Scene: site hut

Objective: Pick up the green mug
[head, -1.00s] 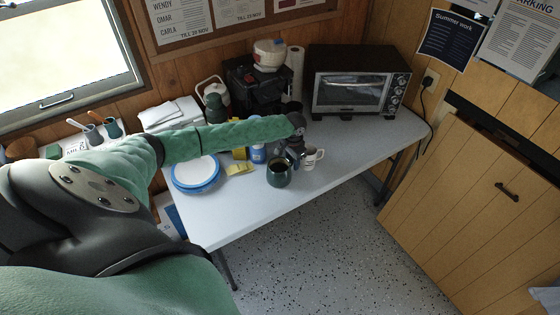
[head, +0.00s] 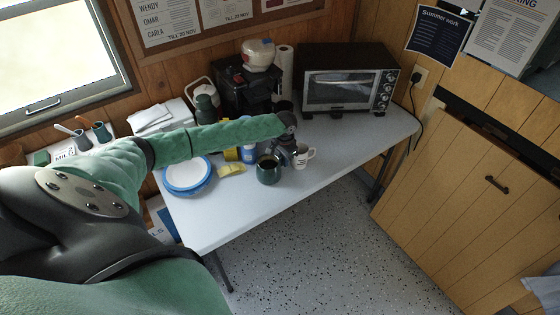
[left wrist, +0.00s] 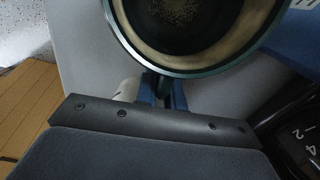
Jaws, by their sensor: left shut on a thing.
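The green mug (head: 268,170) is dark green and upright at the table's front edge area, left of a white mug (head: 304,155). In the left wrist view the green mug (left wrist: 128,38) fills the top, with a dark inside and a pale ring. My left gripper (head: 285,158) reaches it from behind and to the right. In the left wrist view the left gripper (left wrist: 163,92) is shut on the mug's handle. Whether the mug's base touches the table is hard to tell. My right gripper is not in view.
The white table (head: 235,218) also holds blue-rimmed plates (head: 186,175), a yellow sponge (head: 231,170), a coffee maker (head: 247,85) and a toaster oven (head: 348,80). The white mug is close beside my gripper. The table's front left is clear.

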